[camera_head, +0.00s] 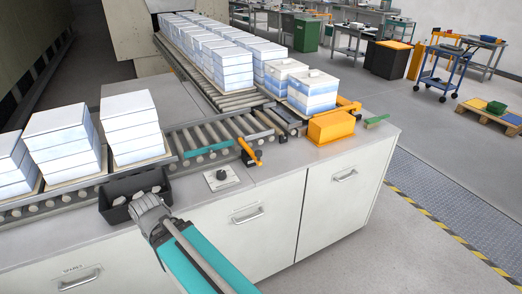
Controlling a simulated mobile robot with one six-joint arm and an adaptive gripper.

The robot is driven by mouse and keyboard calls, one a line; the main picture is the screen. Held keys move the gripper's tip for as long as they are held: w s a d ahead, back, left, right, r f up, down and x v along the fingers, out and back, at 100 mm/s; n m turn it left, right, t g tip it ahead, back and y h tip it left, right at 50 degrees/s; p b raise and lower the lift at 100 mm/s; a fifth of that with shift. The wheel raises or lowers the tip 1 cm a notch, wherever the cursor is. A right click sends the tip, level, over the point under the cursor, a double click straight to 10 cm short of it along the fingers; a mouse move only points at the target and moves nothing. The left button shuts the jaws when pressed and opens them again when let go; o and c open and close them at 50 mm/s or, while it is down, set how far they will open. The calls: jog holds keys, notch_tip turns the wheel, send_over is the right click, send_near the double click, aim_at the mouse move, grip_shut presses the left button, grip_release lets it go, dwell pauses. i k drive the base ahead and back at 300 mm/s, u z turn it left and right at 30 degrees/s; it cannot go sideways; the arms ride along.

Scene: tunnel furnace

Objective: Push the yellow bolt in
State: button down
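A yellow-orange bar (249,152) with a dark piece beside it lies slanted at the front edge of the roller track, right of centre; it looks like the yellow bolt. It sticks out toward the counter front, and how far in it sits I cannot tell. My gripper (142,201) is at the lower left, over or in front of a black bin, well left of the bar and apart from it. Its fingers are too small and hidden to show whether they are open or shut.
The black bin (118,208) holds grey pieces. A teal bar (208,149) and a control plate with a black knob (221,178) lie between gripper and bolt. White stacks (131,122) stand on the rollers. A yellow box (331,127) sits at the right, near a green piece (376,120).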

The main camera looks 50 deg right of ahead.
aim_at(256, 156)
jog(key=z, duration=1.2)
jog(key=k, duration=0.9)
jog(key=z, duration=0.1)
jog(key=i, duration=0.6)
jog(key=u, duration=0.05)
